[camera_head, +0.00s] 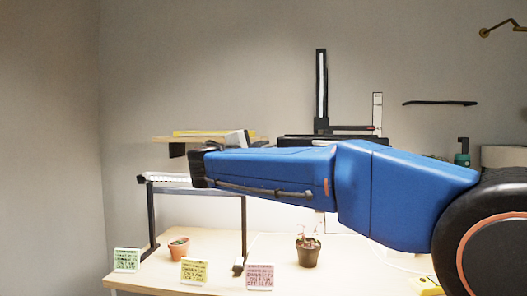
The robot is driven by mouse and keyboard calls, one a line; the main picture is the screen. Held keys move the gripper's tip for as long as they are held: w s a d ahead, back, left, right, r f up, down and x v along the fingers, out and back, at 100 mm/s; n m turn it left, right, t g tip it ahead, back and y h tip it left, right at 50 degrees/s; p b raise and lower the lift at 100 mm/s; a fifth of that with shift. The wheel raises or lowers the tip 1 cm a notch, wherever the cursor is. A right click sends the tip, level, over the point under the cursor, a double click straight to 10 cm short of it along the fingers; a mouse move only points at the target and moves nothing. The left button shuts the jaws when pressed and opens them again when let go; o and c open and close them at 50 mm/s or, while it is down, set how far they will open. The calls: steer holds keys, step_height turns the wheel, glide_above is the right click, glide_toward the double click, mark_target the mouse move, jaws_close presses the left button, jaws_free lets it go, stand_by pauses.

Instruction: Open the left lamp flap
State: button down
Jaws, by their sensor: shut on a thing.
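The left lamp stands on a black frame (244,225) on the bench. Its flap (165,177) shows as a thin white strip with a dark left end, lying about level on top of the frame. My arm covers the flap's right part, and I cannot tell whether the flap is lifted slightly. My blue arm reaches left across the view and ends in a black wrist beside the flap. My gripper's fingers are hidden, so no contact with the flap can be seen. Another lamp panel (321,90) stands upright at the back, right of the left lamp.
A small potted plant (179,247) stands under the left frame, and another pot (308,252) stands to the right. Green (126,260), yellow (194,271) and pink (260,277) cards line the front edge. A wall shelf (161,138) is behind the arm.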

stand_by(0.3)
steer(key=c, duration=1.7)
jaws_free()
steer(key=v, duration=1.7)
steer(key=shift+s, duration=0.25)
